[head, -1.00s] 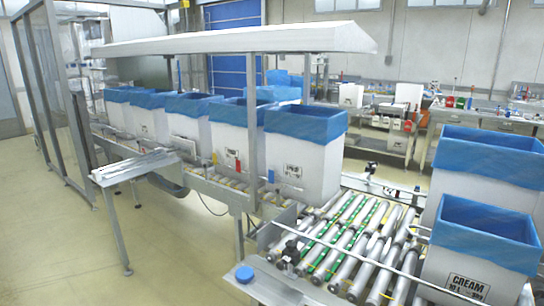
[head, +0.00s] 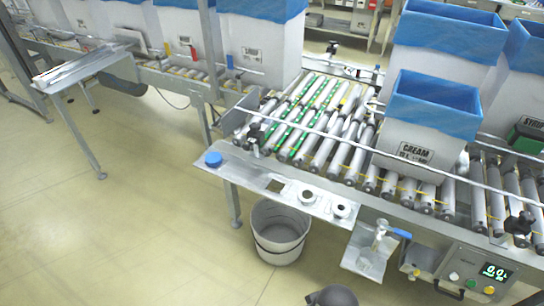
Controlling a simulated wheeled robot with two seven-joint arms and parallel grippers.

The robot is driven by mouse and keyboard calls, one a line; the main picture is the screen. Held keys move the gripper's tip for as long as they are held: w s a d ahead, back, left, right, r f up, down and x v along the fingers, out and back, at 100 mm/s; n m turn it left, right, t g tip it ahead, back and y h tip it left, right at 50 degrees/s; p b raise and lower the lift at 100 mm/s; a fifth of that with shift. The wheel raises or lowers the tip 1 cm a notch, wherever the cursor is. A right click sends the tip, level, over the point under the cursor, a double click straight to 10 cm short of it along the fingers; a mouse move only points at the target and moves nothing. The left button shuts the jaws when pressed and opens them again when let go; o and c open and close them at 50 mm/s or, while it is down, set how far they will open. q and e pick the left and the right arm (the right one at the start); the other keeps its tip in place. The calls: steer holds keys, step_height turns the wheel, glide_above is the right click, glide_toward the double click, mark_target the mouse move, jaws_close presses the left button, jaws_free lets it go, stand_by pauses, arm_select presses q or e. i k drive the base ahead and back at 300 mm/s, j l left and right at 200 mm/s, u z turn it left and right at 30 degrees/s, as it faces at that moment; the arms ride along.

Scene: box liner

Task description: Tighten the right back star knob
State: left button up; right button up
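Dark knob-like fittings sit along the roller conveyor's guide rails. One (head: 255,135) is at the front left and another (head: 519,224) at the front right. Two small dark fittings show at the back, one (head: 333,46) farther left and one (head: 377,72) nearer the lined boxes. They are too small to tell their star shape or how tight they are. I cannot tell which is the right back knob; the lined boxes hide part of the back rail. Neither of my grippers shows in the head view.
Blue-lined boxes, one labelled CREAM (head: 415,150), stand on the conveyor's right part. A control panel (head: 480,275) is at lower right.

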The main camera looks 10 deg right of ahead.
mark_target(256, 127)
steer(key=l+z, duration=0.1)
steer(key=z, duration=1.1)
steer(key=j, duration=1.2)
steer(key=u, duration=0.05)
